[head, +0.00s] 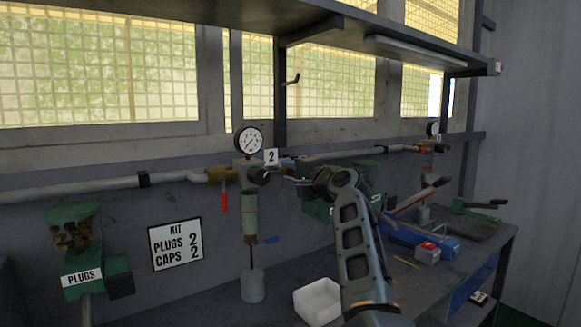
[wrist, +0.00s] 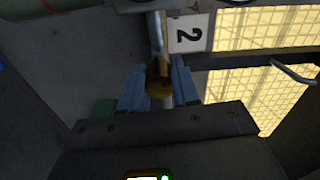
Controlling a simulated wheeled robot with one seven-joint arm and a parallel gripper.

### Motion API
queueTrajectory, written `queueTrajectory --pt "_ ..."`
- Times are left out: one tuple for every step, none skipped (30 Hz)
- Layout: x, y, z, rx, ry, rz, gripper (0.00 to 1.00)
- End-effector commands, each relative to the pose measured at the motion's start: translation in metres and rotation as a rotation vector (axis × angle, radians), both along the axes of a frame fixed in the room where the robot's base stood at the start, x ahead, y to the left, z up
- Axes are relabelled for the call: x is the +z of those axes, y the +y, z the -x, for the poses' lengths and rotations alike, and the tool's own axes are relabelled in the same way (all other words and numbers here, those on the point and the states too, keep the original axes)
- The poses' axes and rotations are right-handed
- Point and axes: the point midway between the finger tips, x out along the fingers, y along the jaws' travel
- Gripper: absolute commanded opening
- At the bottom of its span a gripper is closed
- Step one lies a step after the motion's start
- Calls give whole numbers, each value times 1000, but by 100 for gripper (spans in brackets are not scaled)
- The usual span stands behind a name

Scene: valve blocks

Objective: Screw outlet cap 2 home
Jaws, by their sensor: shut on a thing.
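My gripper (wrist: 158,88) is shut on a brass outlet cap (wrist: 159,76), one blue finger on each side of it. The cap meets the end of a bare metal pipe (wrist: 156,35) in the wrist view; I cannot tell how far it is threaded on. A white tag with a 2 (wrist: 189,34) is beside the pipe, and it also shows in the head view (head: 271,157). In the head view my gripper (head: 288,164) is just right of that tag, and the cap is too small to make out.
A pressure gauge (head: 248,141) and a red lever (head: 223,196) are left of my gripper. A shelf (head: 370,30) is overhead. A white box (head: 318,301) and a blue toolbox (head: 435,245) are on the bench.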

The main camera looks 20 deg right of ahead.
Motion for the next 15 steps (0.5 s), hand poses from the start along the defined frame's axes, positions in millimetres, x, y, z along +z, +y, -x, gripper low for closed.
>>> queueTrajectory --pt "0 0 0 1 13 -31 0" --pt "0 0 0 1 20 -50 0" --pt "-1 0 0 1 27 -73 0" --pt "-1 0 0 1 33 -90 0" --pt "-1 0 0 0 37 -105 0" --pt "-1 0 0 0 44 -125 0" --pt "-1 0 0 0 47 -136 0" --pt "-1 0 0 0 51 -148 0" --pt "-1 0 0 0 56 -163 0" --pt "-2 0 0 0 59 -171 0" --pt "-2 0 0 0 61 -179 0" --pt "-2 0 0 0 65 -189 0" --pt "-2 0 0 0 67 -195 0" --pt "-2 0 0 0 68 -201 0" --pt "-2 0 0 0 70 -205 0"
